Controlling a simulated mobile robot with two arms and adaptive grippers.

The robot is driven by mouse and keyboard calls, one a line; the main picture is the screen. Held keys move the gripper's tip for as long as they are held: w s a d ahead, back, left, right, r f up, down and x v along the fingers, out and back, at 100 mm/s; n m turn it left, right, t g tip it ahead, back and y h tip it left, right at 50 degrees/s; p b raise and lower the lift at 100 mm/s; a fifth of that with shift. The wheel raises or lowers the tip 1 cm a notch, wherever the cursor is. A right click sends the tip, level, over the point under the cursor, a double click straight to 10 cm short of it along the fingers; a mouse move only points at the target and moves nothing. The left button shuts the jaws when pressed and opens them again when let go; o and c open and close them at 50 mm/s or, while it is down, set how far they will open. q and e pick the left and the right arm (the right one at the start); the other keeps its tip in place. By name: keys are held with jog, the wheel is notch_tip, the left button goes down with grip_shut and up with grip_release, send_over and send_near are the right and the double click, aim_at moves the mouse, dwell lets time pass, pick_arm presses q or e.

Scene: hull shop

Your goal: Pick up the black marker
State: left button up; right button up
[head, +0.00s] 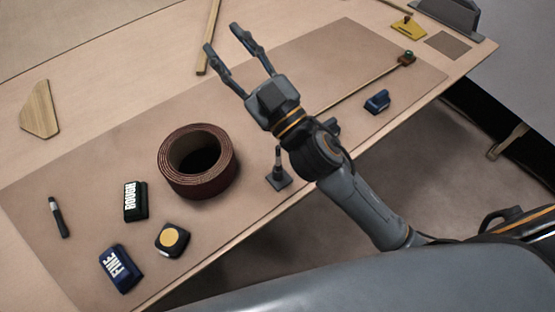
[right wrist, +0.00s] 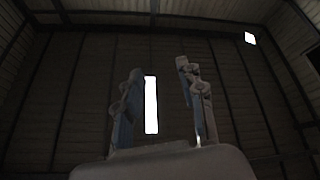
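The black marker (head: 59,217) lies at the far left of the brown mat in the head view, with a pale band near its upper end. My right gripper (head: 222,37) is open and empty, raised above the table well to the right of the marker. In the right wrist view its two fingers (right wrist: 160,95) stand apart with nothing between them, against a dark wall. The marker is not in the right wrist view. My left gripper is not in view.
On the brown mat (head: 310,65) are a brown roll (head: 198,161), a ROUGH block (head: 135,201), a FINE block (head: 120,268), a yellow-topped puck (head: 172,240) and a blue block (head: 377,102). A wooden piece (head: 39,110) lies beyond. Bare mat surrounds the marker.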

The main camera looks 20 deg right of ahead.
jog(key=s+a+r+n+g+y, duration=0.4)
jog(key=s+a+n+g+y, duration=0.65)
jog(key=n+g, duration=0.75)
jog(key=n+g+h, duration=0.3)
jog(key=n+h, duration=0.2)
jog(key=h, duration=1.6)
send_over(278, 148)
notch_tip(278, 148, down, 21)
jog(key=shift+r, duration=0.15)
notch_tip(278, 148, down, 8)
jog(key=shift+r+p, duration=0.1)
jog(key=shift+p, duration=0.5)
notch_tip(278, 148, down, 5)
jog(key=shift+r+p, duration=0.15)
jog(key=shift+p, duration=0.7)
jog(key=shift+w+f, duration=0.1)
jog(key=shift+f, duration=0.45)
grip_shut()
